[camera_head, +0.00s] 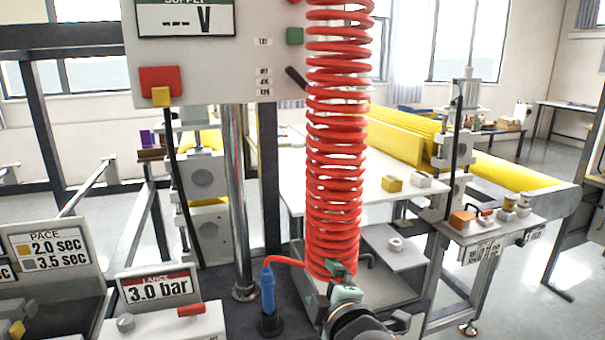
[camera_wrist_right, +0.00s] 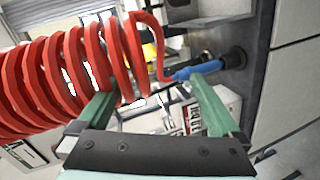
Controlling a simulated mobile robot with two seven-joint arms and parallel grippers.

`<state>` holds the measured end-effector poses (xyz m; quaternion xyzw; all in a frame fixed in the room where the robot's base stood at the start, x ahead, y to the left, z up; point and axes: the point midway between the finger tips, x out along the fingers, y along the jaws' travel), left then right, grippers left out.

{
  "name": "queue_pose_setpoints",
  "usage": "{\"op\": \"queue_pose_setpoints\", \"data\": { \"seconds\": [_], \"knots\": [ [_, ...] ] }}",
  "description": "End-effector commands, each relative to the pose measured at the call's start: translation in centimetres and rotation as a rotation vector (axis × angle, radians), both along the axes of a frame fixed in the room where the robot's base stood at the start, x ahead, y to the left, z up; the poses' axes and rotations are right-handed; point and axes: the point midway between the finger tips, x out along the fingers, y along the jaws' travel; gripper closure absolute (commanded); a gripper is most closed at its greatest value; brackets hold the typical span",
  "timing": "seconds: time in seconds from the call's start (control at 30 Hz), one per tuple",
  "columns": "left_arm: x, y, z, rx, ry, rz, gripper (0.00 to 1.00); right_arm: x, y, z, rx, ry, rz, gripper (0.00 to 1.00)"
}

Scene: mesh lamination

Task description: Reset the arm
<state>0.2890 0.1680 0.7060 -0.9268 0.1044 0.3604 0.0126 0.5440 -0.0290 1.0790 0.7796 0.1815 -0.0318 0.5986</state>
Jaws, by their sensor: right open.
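My right gripper (camera_head: 341,278) is at the bottom middle of the head view, close to the lower end of the red coiled hose (camera_head: 335,150). In the right wrist view its green fingers (camera_wrist_right: 150,90) stand apart, with no object held between them. The coil overlaps the left finger there; I cannot tell whether they touch. The blue lance (camera_head: 268,290) stands upright in a dark holder, left of the gripper, with the thin hose end joined to its top. The lance also shows beyond the fingers in the wrist view (camera_wrist_right: 198,70). My left gripper is out of view.
A panel (camera_head: 220,60) with a red button hangs above, on a metal post (camera_head: 238,200). A "3.0 bar" sign (camera_head: 160,288) stands at the lower left. Behind are a white table (camera_head: 290,190) and a yellow roll (camera_head: 400,140). Open floor shows at the right.

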Motion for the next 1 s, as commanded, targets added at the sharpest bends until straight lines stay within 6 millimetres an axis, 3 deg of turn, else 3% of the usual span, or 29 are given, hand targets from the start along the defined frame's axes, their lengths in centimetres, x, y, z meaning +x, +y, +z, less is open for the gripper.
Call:
{"op": "queue_pose_setpoints", "data": {
  "seconds": [0.03,0.27,0.37,0.5,0.63,0.8,1.0],
  "knots": [
    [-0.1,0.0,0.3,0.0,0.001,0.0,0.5,-0.4,-0.6,-3.2,0.072,0.07,-0.017,0.0],
    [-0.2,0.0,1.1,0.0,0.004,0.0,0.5,-4.6,-3.8,-15.6,0.422,0.32,-0.145,0.0],
    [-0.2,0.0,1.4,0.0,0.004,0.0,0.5,-7.6,-5.6,-20.6,0.565,0.416,-0.227,0.0],
    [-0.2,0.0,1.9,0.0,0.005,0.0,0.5,-13.2,-8.3,-26.8,0.751,0.538,-0.365,0.0],
    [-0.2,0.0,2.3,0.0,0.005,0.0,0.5,-18.8,-10.8,-31.0,0.895,0.618,-0.496,0.0],
    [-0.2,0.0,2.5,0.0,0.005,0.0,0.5,-24.0,-13.2,-33.9,1.011,0.671,-0.619,0.0],
    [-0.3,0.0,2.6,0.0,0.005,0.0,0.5,-25.8,-14.0,-34.7,1.053,0.683,-0.662,0.0]
  ]
}}
